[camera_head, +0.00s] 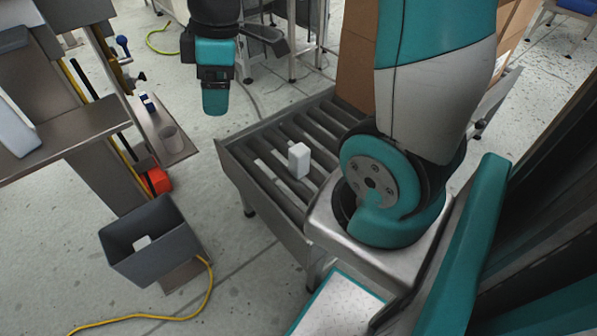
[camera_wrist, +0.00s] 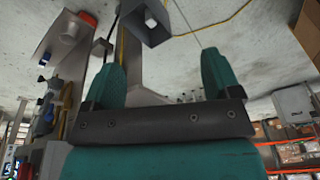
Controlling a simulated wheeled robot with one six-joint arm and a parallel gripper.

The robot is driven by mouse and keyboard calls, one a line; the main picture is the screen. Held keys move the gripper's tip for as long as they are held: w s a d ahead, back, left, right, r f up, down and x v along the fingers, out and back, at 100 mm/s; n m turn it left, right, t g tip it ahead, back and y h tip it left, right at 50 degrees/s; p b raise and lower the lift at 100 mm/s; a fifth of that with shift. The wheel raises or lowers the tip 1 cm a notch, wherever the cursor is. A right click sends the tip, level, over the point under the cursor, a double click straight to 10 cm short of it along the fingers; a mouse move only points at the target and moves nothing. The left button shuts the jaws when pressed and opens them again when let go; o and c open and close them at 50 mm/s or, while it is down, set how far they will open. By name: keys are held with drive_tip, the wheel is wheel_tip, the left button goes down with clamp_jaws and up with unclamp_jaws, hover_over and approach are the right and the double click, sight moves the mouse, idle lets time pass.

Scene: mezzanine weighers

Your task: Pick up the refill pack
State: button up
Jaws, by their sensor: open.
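A small white upright pack (camera_head: 299,160) stands on the roller conveyor (camera_head: 232,165) in the head view; it looks like the refill pack, but no label is readable. Another small white item (camera_head: 142,243) lies inside a grey open bin (camera_head: 160,262) at lower left. My gripper (camera_head: 215,98) hangs in the air beyond and left of the conveyor, apart from both white items. In the wrist view my gripper (camera_wrist: 161,78) has its two teal fingers wide apart with nothing between them. The bin (camera_wrist: 158,36) with a white item (camera_wrist: 151,20) shows at the top there.
A cardboard box (camera_head: 356,65) stands at the conveyor's far end. A yellow cable (camera_head: 205,300) runs along the floor from the bin. Floor between bin and conveyor is clear.

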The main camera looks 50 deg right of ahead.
drive_tip(key=w+d+f+n+h+b, duration=0.1)
drive_tip(key=w+d+f+n+b, duration=0.2)
drive_tip(key=d+f, duration=0.75)
drive_tip(key=n+g+h+b, duration=0.1)
drive_tip(key=n+b, duration=0.1)
drive_tip(key=b, duration=0.3)
approach(301, 149)
wheel_tip(301, 149, down, 7)
drive_tip(key=shift+a+f+b, duration=0.1)
drive_tip(key=shift+f+b, duration=0.05)
drive_tip(key=shift+b, duration=1.1)
drive_tip(key=shift+w+a+f+b, duration=0.1)
drive_tip(key=shift+f+b, duration=0.15)
drive_tip(key=shift+f, duration=0.75)
drive_tip(key=shift+w+f+b, duration=0.1)
drive_tip(key=shift+f+b, duration=0.1)
drive_tip(key=shift+f, duration=0.8)
drive_tip(key=shift+w+a+f+b, duration=0.15)
drive_tip(key=shift+f+b, duration=0.1)
drive_tip(key=shift+f, duration=0.75)
drive_tip(key=shift+d, duration=0.1)
drive_tip(key=c, duration=1.3)
drive_tip(key=shift+r, duration=0.1)
wheel_tip(301, 149, up, 20)
drive_tip(key=p, duration=0.4)
